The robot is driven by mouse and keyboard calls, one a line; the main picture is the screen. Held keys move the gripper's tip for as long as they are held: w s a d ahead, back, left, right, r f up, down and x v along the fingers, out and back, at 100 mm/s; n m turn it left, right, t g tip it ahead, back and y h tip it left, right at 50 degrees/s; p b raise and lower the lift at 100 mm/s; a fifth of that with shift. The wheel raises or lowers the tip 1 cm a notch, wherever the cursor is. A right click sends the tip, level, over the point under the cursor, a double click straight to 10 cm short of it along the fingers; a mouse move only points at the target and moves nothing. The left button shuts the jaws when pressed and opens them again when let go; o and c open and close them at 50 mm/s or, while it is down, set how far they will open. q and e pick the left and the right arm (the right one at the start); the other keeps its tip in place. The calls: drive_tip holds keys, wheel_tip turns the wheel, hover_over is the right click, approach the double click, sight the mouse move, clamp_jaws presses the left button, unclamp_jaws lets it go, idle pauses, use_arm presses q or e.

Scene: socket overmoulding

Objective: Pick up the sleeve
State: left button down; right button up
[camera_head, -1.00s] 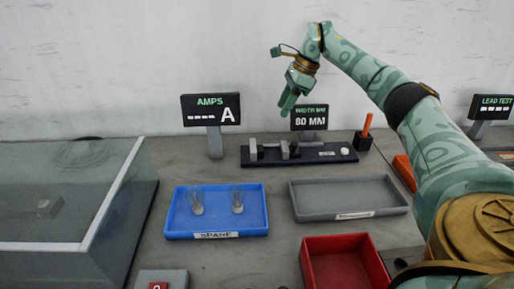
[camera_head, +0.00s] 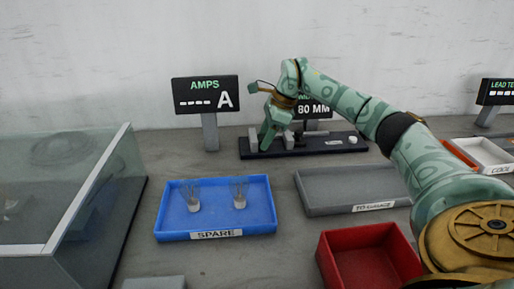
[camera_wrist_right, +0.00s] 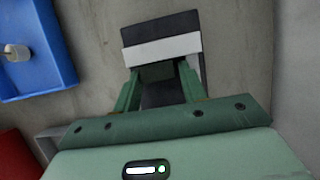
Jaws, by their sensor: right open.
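My right gripper (camera_head: 267,140) is low over the black fixture (camera_head: 335,143) at the back of the bench. In the right wrist view, the fingers of the right gripper (camera_wrist_right: 158,80) are spread apart over the fixture (camera_wrist_right: 140,33), just short of a pale grey block (camera_wrist_right: 150,50) across it. No part is seen held between the fingers. I cannot pick out a clear sleeve; the arm hides part of the fixture. Two small clear pieces with white bases (camera_head: 194,206) (camera_head: 240,202) stand in the blue SPARE tray (camera_head: 166,222). My left gripper is out of view.
A grey tray (camera_head: 330,185) and a red bin (camera_head: 372,235) lie in front of the fixture. A glass-sided case (camera_head: 90,190) fills the left. The AMPS display (camera_head: 206,95) stands behind; another display is partly hidden. A white COOL tray (camera_head: 480,153) is at right.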

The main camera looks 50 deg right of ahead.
drive_tip(key=shift+r, duration=0.1)
drive_tip(key=shift+c, duration=0.3)
drive_tip(key=c, duration=0.6)
drive_tip(key=shift+o, duration=0.2)
